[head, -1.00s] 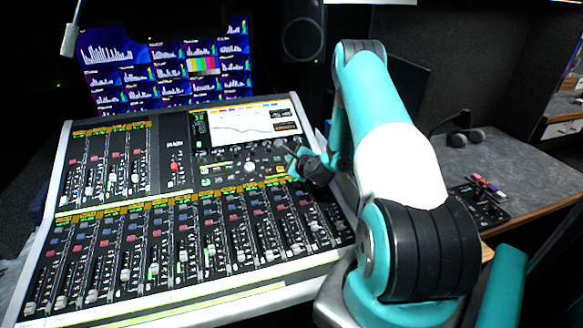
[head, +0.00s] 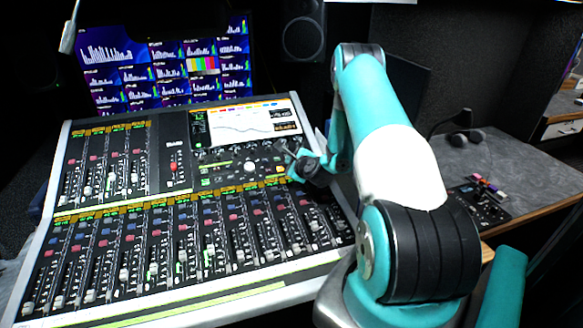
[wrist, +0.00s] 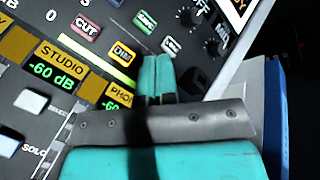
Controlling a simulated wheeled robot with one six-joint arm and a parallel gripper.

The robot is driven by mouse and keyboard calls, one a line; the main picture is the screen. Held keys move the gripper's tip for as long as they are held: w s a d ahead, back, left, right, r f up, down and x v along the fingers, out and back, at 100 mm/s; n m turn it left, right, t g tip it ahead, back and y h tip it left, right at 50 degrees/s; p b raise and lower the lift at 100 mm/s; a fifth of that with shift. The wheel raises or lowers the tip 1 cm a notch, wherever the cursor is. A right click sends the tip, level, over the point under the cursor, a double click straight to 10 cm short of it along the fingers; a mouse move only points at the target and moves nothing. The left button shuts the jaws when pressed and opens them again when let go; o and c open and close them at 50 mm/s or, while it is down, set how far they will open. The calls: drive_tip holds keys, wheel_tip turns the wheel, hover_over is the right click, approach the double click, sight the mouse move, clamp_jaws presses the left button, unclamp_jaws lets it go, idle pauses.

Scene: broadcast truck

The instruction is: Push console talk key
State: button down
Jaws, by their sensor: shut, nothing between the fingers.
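The mixing console (head: 185,298) fills the left and middle of the head view. My gripper (head: 292,158) is over its upper right part, below the console's screen. In the wrist view my gripper (wrist: 156,62) is shut and empty, its teal fingertips together. Just beyond the tips are small keys: a red CUT key (wrist: 86,26), a yellow DIM key (wrist: 123,52), a green key (wrist: 145,22) and a white key (wrist: 170,46). The lettering on the green and white keys is too small to read surely. I cannot tell whether the fingertips touch the panel.
Round knobs (wrist: 205,12) and the screen's corner (wrist: 238,12) lie beyond the keys. A STUDIO label (wrist: 62,60) is left of my gripper. In the head view monitors (head: 120,70) stand behind the console, and a desk (head: 500,160) with a small control box (head: 480,203) is at right.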

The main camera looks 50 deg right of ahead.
drive_tip(key=shift+w+d+f, duration=0.1)
drive_tip(key=shift+f, duration=0.25)
idle(0.4)
drive_tip(key=shift+s+a+r+p, duration=0.1)
drive_tip(key=shift+s+r+p, duration=0.1)
drive_tip(key=shift+r, duration=0.25)
drive_tip(key=shift+s+a+r+p, duration=0.1)
drive_tip(key=shift+r+p, duration=0.05)
drive_tip(key=shift+r, duration=0.25)
wheel_tip(320, 180, up, 6)
drive_tip(key=s+a+p, duration=0.1)
drive_tip(key=s+p, duration=0.1)
drive_tip(key=p, duration=0.1)
drive_tip(key=shift+f, duration=0.2)
drive_tip(key=shift+a, duration=0.2)
